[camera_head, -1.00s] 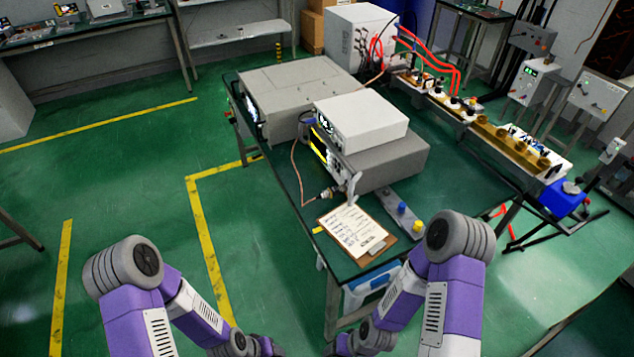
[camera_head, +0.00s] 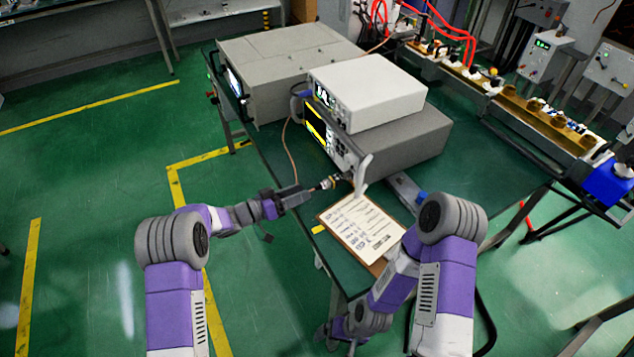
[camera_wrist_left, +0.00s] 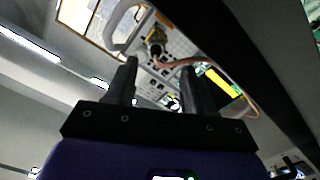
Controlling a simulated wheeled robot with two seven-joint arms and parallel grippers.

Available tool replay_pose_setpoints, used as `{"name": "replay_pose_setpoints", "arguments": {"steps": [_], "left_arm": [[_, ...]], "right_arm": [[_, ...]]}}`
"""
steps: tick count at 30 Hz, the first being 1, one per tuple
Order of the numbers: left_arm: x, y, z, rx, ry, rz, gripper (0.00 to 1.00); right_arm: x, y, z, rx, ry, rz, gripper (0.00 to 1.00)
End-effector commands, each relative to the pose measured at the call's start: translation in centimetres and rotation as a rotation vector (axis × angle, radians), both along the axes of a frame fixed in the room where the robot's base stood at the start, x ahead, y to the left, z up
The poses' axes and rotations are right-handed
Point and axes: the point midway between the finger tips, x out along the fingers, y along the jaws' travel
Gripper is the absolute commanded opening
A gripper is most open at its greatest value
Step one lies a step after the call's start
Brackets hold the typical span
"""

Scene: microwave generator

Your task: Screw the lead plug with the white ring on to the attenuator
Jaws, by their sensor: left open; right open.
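The copper-coloured lead (camera_head: 290,150) runs down the front of the instruments to its plug, which is small and dark in the left wrist view (camera_wrist_left: 155,50). The plug is close to a brass-coloured fitting that looks like the attenuator (camera_head: 337,178), on the instrument front; it also shows in the left wrist view (camera_wrist_left: 157,36). I cannot tell whether they touch, and the white ring is not clear. My left gripper (camera_head: 316,189) is open beside the plug; its fingers (camera_wrist_left: 158,78) point towards it with nothing between them. My right gripper (camera_head: 328,336) is open, low in front of the table.
A clipboard (camera_head: 358,226) lies on the table just right of my left gripper. A pale curved handle (camera_head: 363,172) stands by the instrument front. The grey instrument (camera_head: 410,140) with a white box (camera_head: 365,88) on top stands behind. The floor at left is clear.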

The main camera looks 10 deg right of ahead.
Motion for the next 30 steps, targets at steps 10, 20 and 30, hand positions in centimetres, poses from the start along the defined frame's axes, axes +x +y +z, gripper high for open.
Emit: {"name": "replay_pose_setpoints", "arguments": {"steps": [10,20,30], "left_arm": [[1.7,-5.0,-0.1,0.001,-0.002,-0.002,0.53],[2.4,-6.7,0.1,0.000,0.000,0.001,0.53],[2.4,-6.6,0.1,-0.001,0.000,0.002,0.24]], "right_arm": [[-0.1,0.0,-1.6,0.000,0.002,0.001,1.00],[-0.1,0.0,-1.9,0.000,0.002,0.001,1.00],[-0.1,0.0,-1.9,0.000,0.002,0.001,1.00]]}}
